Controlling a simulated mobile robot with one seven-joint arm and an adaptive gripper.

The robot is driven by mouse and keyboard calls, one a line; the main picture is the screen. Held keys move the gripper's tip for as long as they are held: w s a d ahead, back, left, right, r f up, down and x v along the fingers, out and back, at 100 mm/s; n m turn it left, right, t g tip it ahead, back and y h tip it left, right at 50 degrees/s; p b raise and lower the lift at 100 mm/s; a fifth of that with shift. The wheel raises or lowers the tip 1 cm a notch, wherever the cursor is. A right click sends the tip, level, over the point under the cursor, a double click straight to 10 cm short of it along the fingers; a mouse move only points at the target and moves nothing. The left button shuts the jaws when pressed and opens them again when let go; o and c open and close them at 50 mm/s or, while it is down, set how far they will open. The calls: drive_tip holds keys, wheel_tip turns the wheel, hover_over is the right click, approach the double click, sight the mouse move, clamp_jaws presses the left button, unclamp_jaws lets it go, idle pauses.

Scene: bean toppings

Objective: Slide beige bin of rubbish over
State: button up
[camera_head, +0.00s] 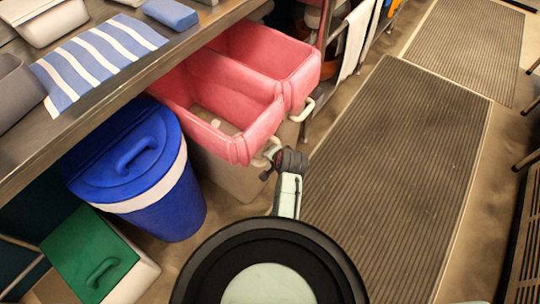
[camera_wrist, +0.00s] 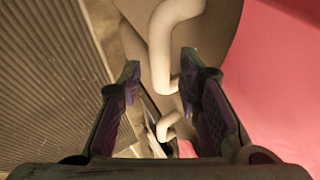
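Two beige bins with pink liners stand side by side under the steel counter. The nearer beige bin (camera_head: 228,178) has a pale handle (camera_head: 270,150) on its right end, and its liner looks nearly empty. The farther beige bin (camera_head: 289,130) has a similar handle (camera_head: 304,110). My gripper (camera_head: 272,168) is right by the nearer bin's handle. In the wrist view my gripper (camera_wrist: 161,68) is open, and a curved pale handle (camera_wrist: 161,40) shows in the gap between the fingertips. I cannot tell if the fingers touch it. Another handle (camera_wrist: 168,128) shows lower down.
A blue lidded bin (camera_head: 150,190) and a green-lidded bin (camera_head: 90,255) stand left of the beige bins. The steel counter (camera_head: 185,55) overhangs them, holding a striped cloth (camera_head: 98,58).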

drive_tip(key=x, duration=0.7)
drive_tip(key=shift+c, duration=0.2)
drive_tip(key=shift+s, duration=0.1)
clamp_jaws()
idle(0.5)
